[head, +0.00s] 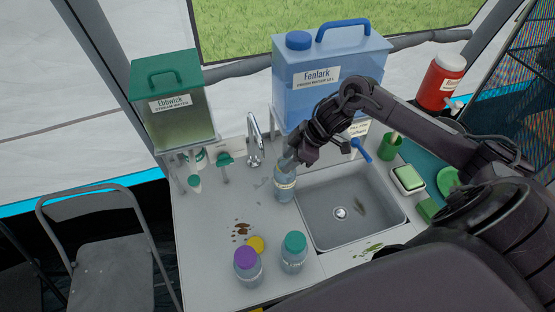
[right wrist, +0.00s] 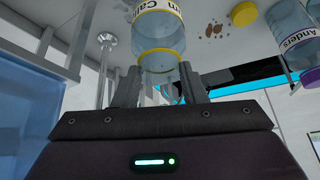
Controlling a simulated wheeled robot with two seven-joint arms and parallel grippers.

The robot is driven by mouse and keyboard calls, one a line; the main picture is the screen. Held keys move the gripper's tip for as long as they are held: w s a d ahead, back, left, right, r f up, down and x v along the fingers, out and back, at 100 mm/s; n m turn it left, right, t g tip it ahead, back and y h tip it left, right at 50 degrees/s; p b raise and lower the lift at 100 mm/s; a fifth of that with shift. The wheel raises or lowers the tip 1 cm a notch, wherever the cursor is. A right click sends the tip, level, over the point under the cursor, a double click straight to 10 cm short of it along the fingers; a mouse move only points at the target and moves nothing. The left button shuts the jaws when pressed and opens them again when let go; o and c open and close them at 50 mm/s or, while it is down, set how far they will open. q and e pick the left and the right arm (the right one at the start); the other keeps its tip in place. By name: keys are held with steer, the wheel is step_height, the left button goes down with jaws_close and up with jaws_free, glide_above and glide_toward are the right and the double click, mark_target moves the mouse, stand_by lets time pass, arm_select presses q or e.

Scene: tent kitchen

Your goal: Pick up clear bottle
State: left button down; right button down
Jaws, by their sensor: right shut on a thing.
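The clear bottle (head: 285,186) is upright at the left edge of the sink, below the tap. It has a pale label and shows a yellow ring in the right wrist view (right wrist: 158,30). My right gripper (head: 290,160) reaches it from above, and its fingers (right wrist: 158,82) are shut around the bottle's top end. The fingers hide part of the neck. I cannot tell whether the base touches the counter. My left gripper is not in view.
A purple-capped bottle (head: 247,266), a teal-capped bottle (head: 293,252) and a yellow cap (head: 255,244) are at the counter's front. The tap (head: 254,140) stands close behind. The sink (head: 345,215) is right; a blue water tank (head: 300,90) is behind.

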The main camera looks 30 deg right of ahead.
steer(key=shift+s+d+f+b, duration=0.1)
steer(key=shift+s+d+b, duration=0.25)
steer(key=shift+s+d, duration=0.3)
step_height(320, 180, up, 14)
steer(key=b, duration=0.1)
steer(key=shift+w+b, duration=0.15)
steer(key=shift+b, duration=0.25)
stand_by(2.6)
